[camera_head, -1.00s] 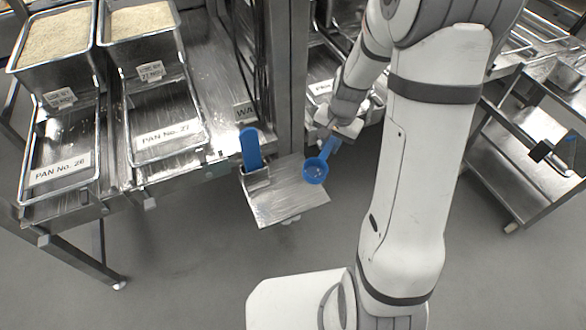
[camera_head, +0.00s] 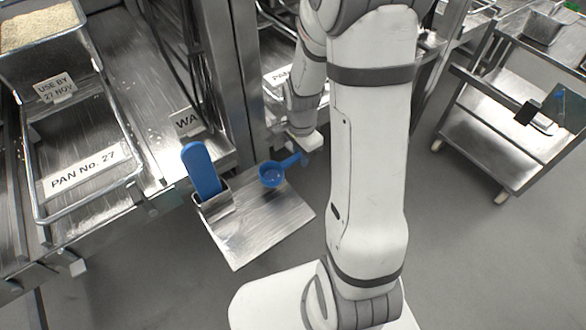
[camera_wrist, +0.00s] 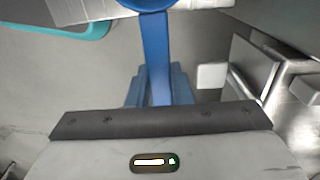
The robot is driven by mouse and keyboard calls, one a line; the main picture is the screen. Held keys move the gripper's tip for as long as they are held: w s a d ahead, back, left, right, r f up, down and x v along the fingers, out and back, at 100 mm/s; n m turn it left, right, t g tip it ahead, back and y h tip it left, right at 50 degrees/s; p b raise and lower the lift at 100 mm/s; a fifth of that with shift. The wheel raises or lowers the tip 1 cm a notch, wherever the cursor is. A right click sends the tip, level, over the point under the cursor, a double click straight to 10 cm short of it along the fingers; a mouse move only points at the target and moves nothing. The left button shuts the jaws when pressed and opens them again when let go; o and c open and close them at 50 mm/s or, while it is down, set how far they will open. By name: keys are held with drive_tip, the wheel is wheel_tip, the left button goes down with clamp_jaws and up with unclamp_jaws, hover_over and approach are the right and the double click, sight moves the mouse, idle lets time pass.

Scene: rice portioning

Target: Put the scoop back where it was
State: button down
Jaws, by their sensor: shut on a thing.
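The blue scoop (camera_head: 270,175) has a round cup and a straight handle. Its cup shows over the far part of the small metal shelf (camera_head: 262,228); I cannot tell whether it touches. My gripper (camera_head: 306,158) is shut on the handle end, at the shelf's far right. In the wrist view the scoop's handle (camera_wrist: 156,50) runs up from between my blue fingertips (camera_wrist: 160,88), and the cup is mostly cut off at the top edge.
Another blue handle (camera_head: 201,168) stands in a metal holder (camera_head: 213,200) on the shelf's left side. A steel post (camera_head: 238,80) rises behind the shelf. Pan No. 27 (camera_head: 75,222) is at left. A steel cart (camera_head: 490,150) stands at right, with open floor before it.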

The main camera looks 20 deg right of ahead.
drive_tip(key=shift+a+f+b, duration=0.1)
drive_tip(key=shift+f+b, duration=0.35)
drive_tip(key=shift+f, duration=1.75)
drive_tip(key=shift+f, duration=0.25)
drive_tip(key=c, duration=1.3)
unclamp_jaws()
drive_tip(key=shift+r, duration=0.1)
